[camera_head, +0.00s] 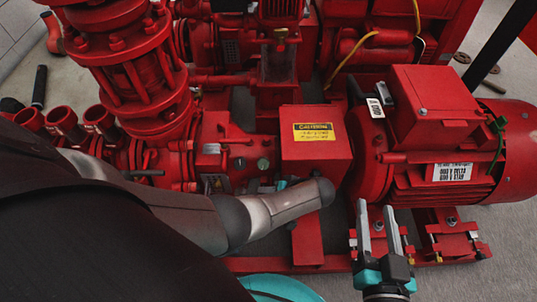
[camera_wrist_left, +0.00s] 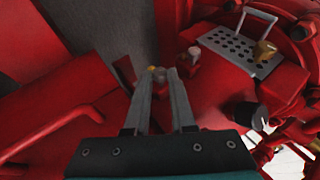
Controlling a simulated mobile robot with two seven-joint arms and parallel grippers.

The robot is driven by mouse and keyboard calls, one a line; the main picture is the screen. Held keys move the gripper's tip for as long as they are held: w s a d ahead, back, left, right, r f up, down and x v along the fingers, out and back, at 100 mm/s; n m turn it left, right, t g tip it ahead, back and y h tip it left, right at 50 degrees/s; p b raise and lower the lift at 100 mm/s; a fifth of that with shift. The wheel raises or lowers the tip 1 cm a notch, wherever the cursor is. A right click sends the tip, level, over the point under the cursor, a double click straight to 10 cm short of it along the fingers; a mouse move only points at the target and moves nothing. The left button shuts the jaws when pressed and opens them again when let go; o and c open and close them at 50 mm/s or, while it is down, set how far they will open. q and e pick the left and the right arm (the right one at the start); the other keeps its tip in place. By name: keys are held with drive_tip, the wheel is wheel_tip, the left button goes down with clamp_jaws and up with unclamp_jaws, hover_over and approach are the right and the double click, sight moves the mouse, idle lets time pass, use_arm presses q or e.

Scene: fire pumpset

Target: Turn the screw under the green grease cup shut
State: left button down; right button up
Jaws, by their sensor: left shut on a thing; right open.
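The dark green grease cup (camera_head: 263,163) sits on the front of the red pump housing in the head view, left of the box with the caution label. Another dark round fitting (camera_head: 239,163) is beside it. In the head view my left forearm hides most of that gripper. My right gripper (camera_head: 385,222) is open and empty in front of the motor.
The red motor (camera_head: 500,150) and its terminal box (camera_head: 430,105) stand at the right. The caution box (camera_head: 315,145) rises close behind my left forearm. In the left wrist view a perforated plate (camera_wrist_left: 238,48) and another grey-capped fitting (camera_wrist_left: 193,52) are close to the fingers.

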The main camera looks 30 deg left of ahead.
idle(0.4)
use_arm(q)
drive_tip(key=c, duration=0.8)
unclamp_jaws()
drive_tip(key=shift+o, duration=0.2)
